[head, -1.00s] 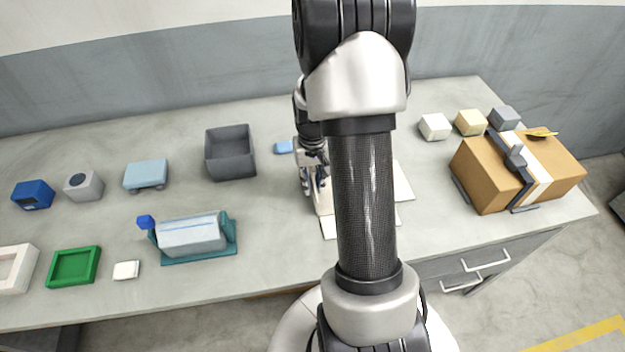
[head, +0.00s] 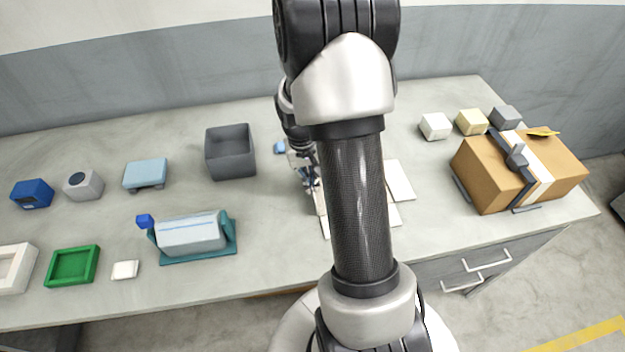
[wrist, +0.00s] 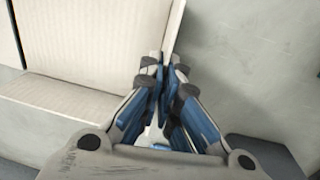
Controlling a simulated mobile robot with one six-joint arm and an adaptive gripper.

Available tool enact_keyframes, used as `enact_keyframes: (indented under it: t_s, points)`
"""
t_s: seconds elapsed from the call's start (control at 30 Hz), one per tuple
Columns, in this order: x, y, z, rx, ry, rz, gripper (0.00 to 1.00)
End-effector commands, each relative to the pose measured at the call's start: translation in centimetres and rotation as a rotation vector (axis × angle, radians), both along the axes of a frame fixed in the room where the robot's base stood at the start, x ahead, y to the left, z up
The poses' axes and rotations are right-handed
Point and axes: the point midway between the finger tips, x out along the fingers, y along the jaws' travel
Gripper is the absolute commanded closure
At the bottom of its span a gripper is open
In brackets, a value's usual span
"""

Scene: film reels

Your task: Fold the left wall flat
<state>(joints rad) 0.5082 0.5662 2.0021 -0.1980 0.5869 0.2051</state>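The cream carton lies opened out on the table, with its panels (head: 399,180) showing right of my arm. In the wrist view its broad panel (wrist: 95,42) fills the upper left. The left wall (wrist: 173,28) shows there as a narrow pale strip at that panel's right edge, raised and tilted. My gripper (wrist: 166,68) is at this wall, its blue-padded fingers close together with the strip running between the tips. The fingertips hide the wall's near end. In the head view my gripper (head: 310,185) is at the carton's left side, and my arm hides much of the carton.
A teal holder (head: 198,247) sits front left. A strapped brown box (head: 488,178) is at the right. Table between bin and carton is mostly clear.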

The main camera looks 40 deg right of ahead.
Motion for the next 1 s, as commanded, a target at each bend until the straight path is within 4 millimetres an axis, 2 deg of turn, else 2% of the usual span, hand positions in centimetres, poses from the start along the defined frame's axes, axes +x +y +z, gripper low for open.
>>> enact_keyframes:
  t_s: [0.53, 1.0]
  points:
    - [1.6, 2.6, -1.4, -0.417, 0.253, 0.009, 1.00]
    - [2.5, 4.0, -2.8, -0.770, 0.468, 0.004, 1.00]
